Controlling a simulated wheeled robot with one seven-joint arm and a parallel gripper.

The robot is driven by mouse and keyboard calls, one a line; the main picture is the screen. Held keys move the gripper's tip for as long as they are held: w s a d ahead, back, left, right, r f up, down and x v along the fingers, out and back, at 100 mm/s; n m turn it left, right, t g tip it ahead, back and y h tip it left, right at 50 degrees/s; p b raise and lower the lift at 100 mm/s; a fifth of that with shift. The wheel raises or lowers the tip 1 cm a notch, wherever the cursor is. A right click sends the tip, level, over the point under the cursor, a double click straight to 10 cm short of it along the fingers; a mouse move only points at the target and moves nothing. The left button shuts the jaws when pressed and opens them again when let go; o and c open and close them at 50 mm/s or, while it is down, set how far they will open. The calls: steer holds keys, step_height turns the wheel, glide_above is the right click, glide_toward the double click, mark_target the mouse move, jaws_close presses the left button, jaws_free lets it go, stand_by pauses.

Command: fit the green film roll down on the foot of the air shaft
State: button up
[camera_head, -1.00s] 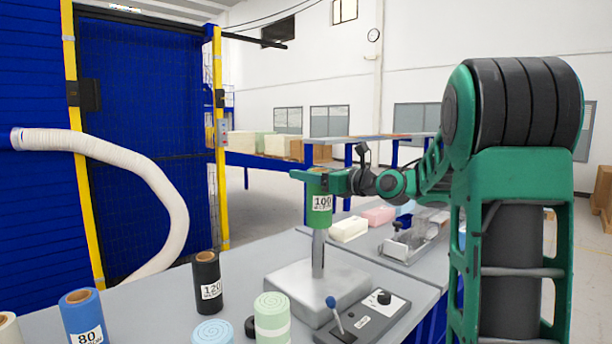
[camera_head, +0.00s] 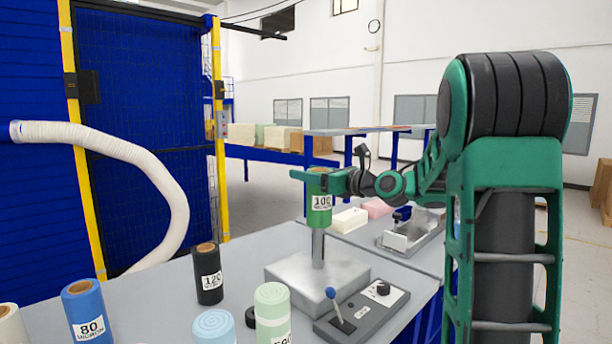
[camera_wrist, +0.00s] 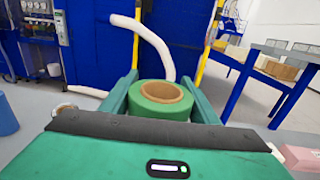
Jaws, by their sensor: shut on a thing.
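The green film roll (camera_head: 320,204), labelled 100, is upright between the fingers of my gripper (camera_head: 318,174). In the wrist view the roll (camera_wrist: 150,103) sits between the two green fingers (camera_wrist: 162,84), with its brown core open at the top. The fingers are shut on it. The air shaft (camera_head: 317,246) is a grey upright post on a square grey base (camera_head: 290,277). The roll is in line with the shaft, high above the base, with bare shaft showing below it. The shaft's top end is hidden, and no tip shows in the core.
A control box (camera_head: 363,311) with a blue-knobbed lever is in front of the base. A black roll (camera_head: 208,275), a blue roll (camera_head: 87,312) and pale foam rolls (camera_head: 272,308) stand at the left and front. A clamp fixture (camera_head: 410,235) is behind at the right.

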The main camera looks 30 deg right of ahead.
glide_above(318, 244)
steer(key=w, duration=0.5)
step_height(318, 244, down, 10)
steer(key=shift+a+f, duration=0.15)
steer(key=shift+f, duration=0.05)
stand_by(4.0)
steer(key=shift+f, duration=1.5)
steer(key=o, duration=1.9)
